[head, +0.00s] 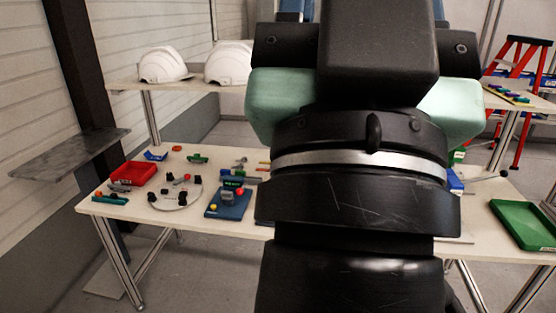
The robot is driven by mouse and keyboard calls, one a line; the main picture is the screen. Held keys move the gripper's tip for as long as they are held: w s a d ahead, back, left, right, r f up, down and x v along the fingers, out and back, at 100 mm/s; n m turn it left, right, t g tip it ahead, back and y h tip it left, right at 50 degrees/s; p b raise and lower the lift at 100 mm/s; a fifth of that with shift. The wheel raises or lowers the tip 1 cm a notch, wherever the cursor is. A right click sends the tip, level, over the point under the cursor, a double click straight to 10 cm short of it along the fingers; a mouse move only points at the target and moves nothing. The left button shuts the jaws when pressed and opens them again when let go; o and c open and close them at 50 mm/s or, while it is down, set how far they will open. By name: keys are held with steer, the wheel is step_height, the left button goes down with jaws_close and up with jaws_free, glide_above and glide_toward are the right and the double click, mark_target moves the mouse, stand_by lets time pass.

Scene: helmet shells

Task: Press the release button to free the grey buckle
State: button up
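A blue base (228,212) lies on the table left of my arm. A small grey piece on it (227,198) looks like the grey buckle, but it is too small to tell whether it is latched. A red round spot (240,191) sits at its right side; I cannot tell if this is the release button. My gripper is not visible; my own black and pale green arm links fill the middle of the view and hide the table behind them.
A red tray (134,173) and a ring with black clips (175,194) are on the table's left part. A green tray (524,224) is at the right. Two white helmets (165,65) stand on the back shelf. A grey plate (70,155) juts out at left.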

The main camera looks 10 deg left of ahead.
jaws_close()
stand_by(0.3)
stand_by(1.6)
